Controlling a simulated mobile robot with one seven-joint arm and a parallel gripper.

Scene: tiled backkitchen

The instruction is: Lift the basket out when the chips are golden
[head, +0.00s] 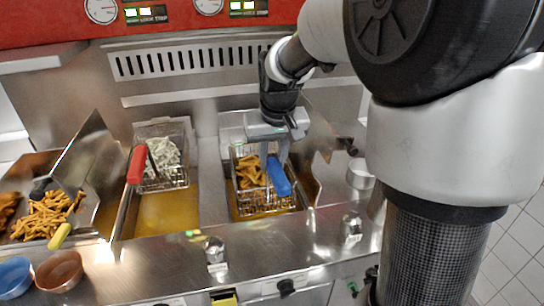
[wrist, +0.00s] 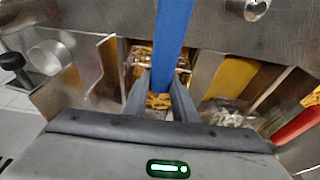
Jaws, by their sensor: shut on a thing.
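The right wire basket (head: 284,203) holds golden-brown chips (head: 252,172) and sits at the right fryer well, over amber oil (head: 240,212). I cannot tell how far it is in the oil. Its blue handle (head: 278,176) points toward the front. My gripper (head: 273,155) is shut on this handle from above. In the wrist view, the blue handle (wrist: 171,40) runs between my gripper's fingers (wrist: 160,88), and some golden chips (wrist: 158,101) show behind them. The fingers hide part of the basket.
A left basket (head: 178,182) with pale chips and a red handle (head: 137,164) is at the left well. Bowls (head: 58,271) stand front left. A metal cup (head: 360,175) is at right.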

